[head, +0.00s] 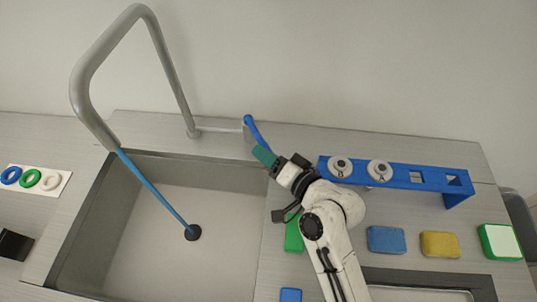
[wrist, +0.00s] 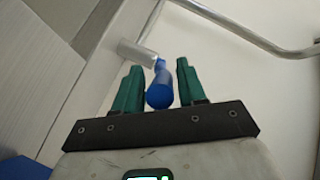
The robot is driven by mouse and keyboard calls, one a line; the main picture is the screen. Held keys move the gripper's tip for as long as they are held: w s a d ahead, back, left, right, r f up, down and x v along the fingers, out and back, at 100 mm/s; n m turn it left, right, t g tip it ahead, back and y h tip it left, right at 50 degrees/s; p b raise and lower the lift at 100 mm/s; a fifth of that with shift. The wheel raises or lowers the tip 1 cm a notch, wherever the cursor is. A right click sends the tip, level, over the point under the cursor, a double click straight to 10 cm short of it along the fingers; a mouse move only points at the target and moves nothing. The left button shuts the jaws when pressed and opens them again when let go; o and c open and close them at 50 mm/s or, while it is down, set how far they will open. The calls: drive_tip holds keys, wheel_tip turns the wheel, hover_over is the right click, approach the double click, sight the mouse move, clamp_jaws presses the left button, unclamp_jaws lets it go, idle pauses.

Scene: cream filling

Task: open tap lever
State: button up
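The tap lever (head: 255,134) is blue and stands tilted on the grey tap base behind the sink's right rear corner. In the wrist view the lever (wrist: 160,90) lies between the two green fingers of my gripper (wrist: 158,67), with a gap on each side. The gripper is open. In the head view my gripper (head: 264,156) is at the lever's lower end; whether it touches is not clear. The grey tap pipe (head: 96,57) arches over the sink (head: 150,262). A thin blue line, like water, runs from its spout to the drain (head: 193,232).
A blue rack (head: 430,180) with two white round pieces stands right of my arm. Blue (head: 386,239), yellow (head: 440,244) and green-white (head: 499,242) sponges lie in front of it. A white card with coloured rings (head: 34,181) lies at far left. The wall is close behind the tap.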

drive_tip(key=shift+o, duration=0.7)
drive_tip(key=shift+r, duration=0.1)
drive_tip(key=shift+r, duration=0.25)
wheel_tip(320, 180, up, 2)
drive_tip(key=shift+r, duration=0.25)
drive_tip(key=s+d+r+p, duration=0.2)
drive_tip(key=s+d+r, duration=0.1)
drive_tip(key=s+r, duration=0.7)
drive_tip(key=s, duration=0.3)
drive_tip(key=shift+s+d, duration=0.15)
drive_tip(key=shift+s, duration=0.15)
